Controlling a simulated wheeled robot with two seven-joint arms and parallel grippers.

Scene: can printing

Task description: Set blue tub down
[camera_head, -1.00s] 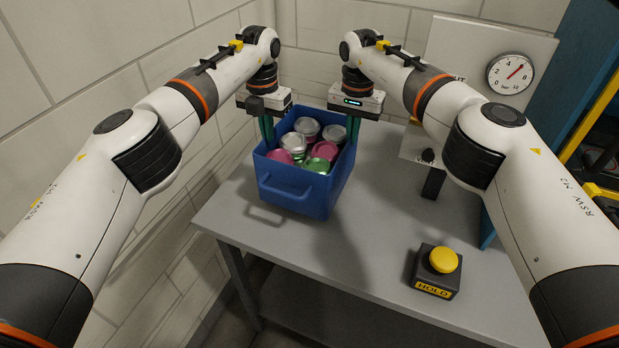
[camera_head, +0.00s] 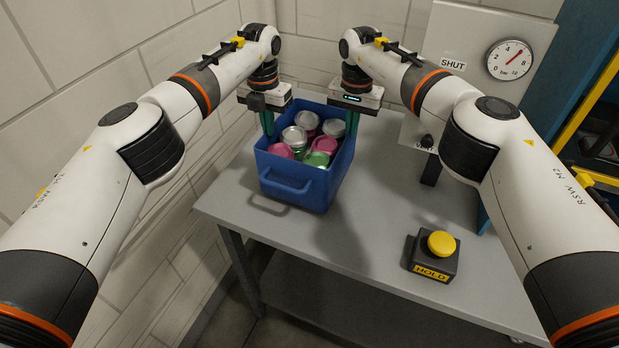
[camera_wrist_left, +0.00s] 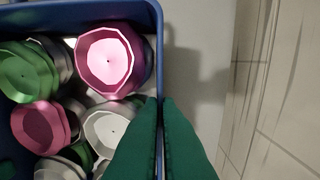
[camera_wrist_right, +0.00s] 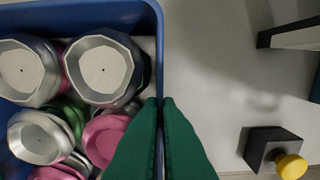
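The blue tub (camera_head: 292,183) is upright over the grey table (camera_head: 380,225), near its left end. It holds several cans with silver, pink and green ends. My left gripper (camera_head: 268,122) is shut on the tub's left rim; its green fingers pinch the wall in the left wrist view (camera_wrist_left: 160,100). My right gripper (camera_head: 352,122) is shut on the right rim; its fingers pinch the wall in the right wrist view (camera_wrist_right: 160,100). A shadow lies close beside the tub's base. I cannot tell whether the base touches the table.
A black HOLD box with a yellow button (camera_head: 440,244) stands at the table's front right. A panel with a pressure gauge (camera_head: 509,60) and a black knob (camera_head: 427,141) stands at the back right. A tiled wall is on the left. The table between tub and button is clear.

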